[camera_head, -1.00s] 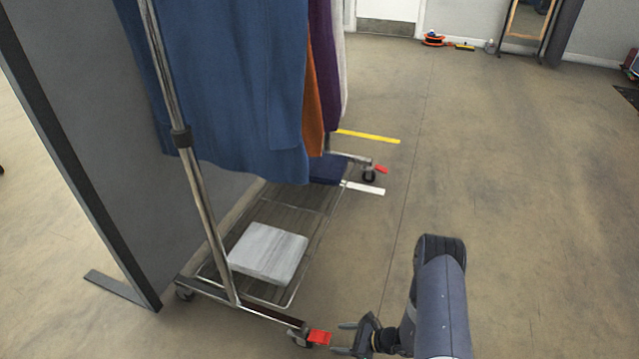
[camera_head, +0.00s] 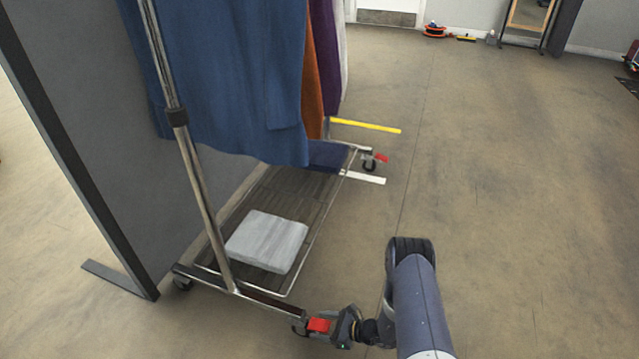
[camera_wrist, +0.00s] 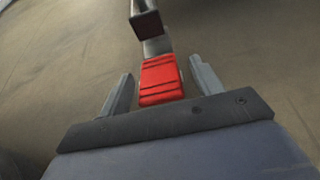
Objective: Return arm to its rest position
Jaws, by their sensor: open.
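My gripper (camera_wrist: 160,90) is open in the wrist view, with its two fingers apart on either side of a red caster brake pedal (camera_wrist: 160,78). The pedal belongs to the near right wheel of the clothes rack and also shows in the head view (camera_head: 318,325). I see a gap between each finger and the pedal in the wrist view. In the head view my gripper (camera_head: 330,326) is low, at the rack's near right corner, and my arm reaches in from the bottom right. Nothing is held.
The rolling rack (camera_head: 200,190) carries blue, orange, purple and white garments. A pale grey folded item (camera_head: 267,241) lies on its lower shelf. A dark panel (camera_head: 85,130) stands to the left. The floor to the right is clear.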

